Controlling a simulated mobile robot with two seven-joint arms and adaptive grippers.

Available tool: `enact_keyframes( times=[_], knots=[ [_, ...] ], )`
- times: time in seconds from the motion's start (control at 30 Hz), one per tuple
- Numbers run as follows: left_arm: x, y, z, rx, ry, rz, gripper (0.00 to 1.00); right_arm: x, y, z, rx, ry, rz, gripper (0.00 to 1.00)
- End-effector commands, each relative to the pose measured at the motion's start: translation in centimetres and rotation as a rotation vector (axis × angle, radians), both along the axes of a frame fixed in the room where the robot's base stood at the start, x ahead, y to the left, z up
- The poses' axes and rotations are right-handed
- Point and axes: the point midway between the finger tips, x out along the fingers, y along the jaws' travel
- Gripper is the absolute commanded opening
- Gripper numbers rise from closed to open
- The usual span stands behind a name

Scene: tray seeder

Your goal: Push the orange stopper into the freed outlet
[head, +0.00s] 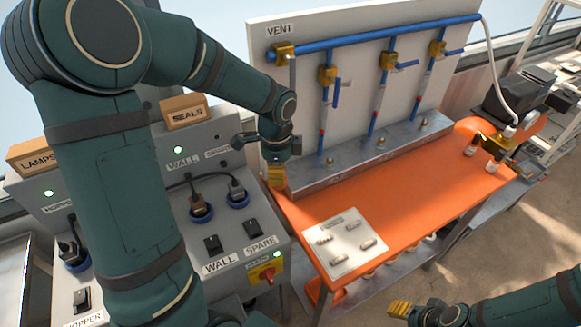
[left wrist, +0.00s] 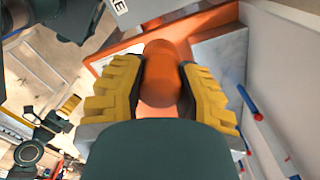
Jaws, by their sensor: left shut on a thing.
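My left gripper (head: 277,176) is at the left end of the orange bench (head: 400,215), near the metal block (head: 340,165). In the left wrist view its yellow fingers (left wrist: 162,88) are shut on the orange stopper (left wrist: 162,70), one on each side. In the head view I cannot make out the stopper. A blue pipe (head: 390,33) on the vent panel (head: 350,75) carries several brass valves; the leftmost valve (head: 285,51) is above my left gripper. I cannot tell which outlet is the free one. My right gripper (head: 399,307) is low at the bottom right, its opening unclear.
A white plate (head: 345,262) with several small metal parts lies on the bench front. A grey control box (head: 215,270) with plugs and switches stands left of the bench. The bench's middle is clear.

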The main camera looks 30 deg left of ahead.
Motion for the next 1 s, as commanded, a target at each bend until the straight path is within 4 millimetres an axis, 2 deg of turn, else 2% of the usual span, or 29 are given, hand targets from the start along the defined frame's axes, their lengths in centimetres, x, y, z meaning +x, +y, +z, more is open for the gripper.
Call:
enact_keyframes(
  times=[1.0],
  knots=[
    [-7.9, 7.8, -0.4, 0.0, 0.002, 0.004, 0.0, 0.0, 0.0, 1.3, 0.0, 0.0, 0.0, 0.47]
  ],
)
